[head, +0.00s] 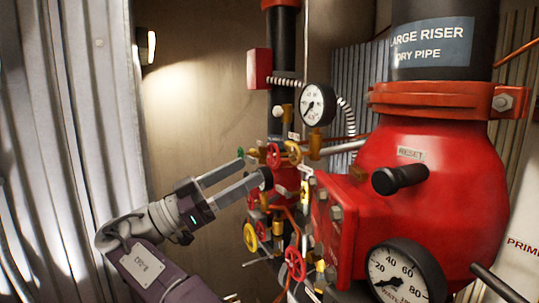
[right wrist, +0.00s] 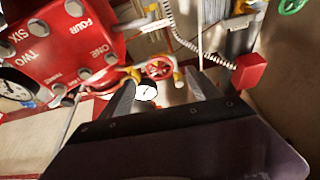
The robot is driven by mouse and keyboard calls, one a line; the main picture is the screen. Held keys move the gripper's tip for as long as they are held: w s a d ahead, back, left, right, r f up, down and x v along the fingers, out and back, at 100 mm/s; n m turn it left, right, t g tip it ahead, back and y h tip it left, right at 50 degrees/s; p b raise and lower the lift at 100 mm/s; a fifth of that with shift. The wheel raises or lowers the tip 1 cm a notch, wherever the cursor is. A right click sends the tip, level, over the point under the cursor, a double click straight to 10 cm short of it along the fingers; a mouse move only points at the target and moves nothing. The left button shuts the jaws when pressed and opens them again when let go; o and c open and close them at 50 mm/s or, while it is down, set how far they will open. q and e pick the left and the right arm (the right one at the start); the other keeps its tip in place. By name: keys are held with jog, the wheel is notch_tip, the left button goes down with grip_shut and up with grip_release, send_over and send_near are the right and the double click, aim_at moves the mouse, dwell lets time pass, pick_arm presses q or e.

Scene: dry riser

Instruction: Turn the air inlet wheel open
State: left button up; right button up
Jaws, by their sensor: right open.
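My right gripper (head: 253,171) is open, its two fingers pointing at the valve cluster in the head view. No readable label marks which wheel is the air inlet. Lower are a yellow wheel (head: 250,237) and a red wheel (head: 295,264). My left gripper is not in view.
The large red valve body (head: 430,165) with a black knob (head: 400,179) stands right of the cluster. A gauge (head: 318,104), a red box (head: 259,68) and a striped hose are above it. Corrugated panels line the left. Open space lies left of the cluster.

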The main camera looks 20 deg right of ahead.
aim_at(270, 157)
jog(key=p+x, duration=0.2)
jog(key=x, duration=0.5)
jog(key=shift+d+r, duration=0.2)
jog(key=shift+r, duration=0.1)
jog(key=shift+d, duration=0.4)
jog(key=shift+a, duration=0.2)
jog(key=shift+c, duration=0.6)
jog(key=c, duration=1.3)
jog(key=shift+o, duration=0.2)
jog(key=shift+f+n+t+b, duration=0.25)
jog(key=shift+n+t+b, duration=0.35)
jog(key=shift+n+b, duration=0.6)
jog(key=shift+n+t+b, duration=0.6)
jog(key=shift+n+b, duration=0.05)
jog(key=shift+n, duration=0.45)
jog(key=n+t+b, duration=0.1)
jog(key=n, duration=0.2)
jog(key=shift+r+y, duration=0.15)
jog(key=shift+y, duration=0.25)
jog(key=shift+n+t+y+b, duration=0.4)
jog(key=shift+n+t, duration=0.3)
jog(key=shift+n, duration=0.5)
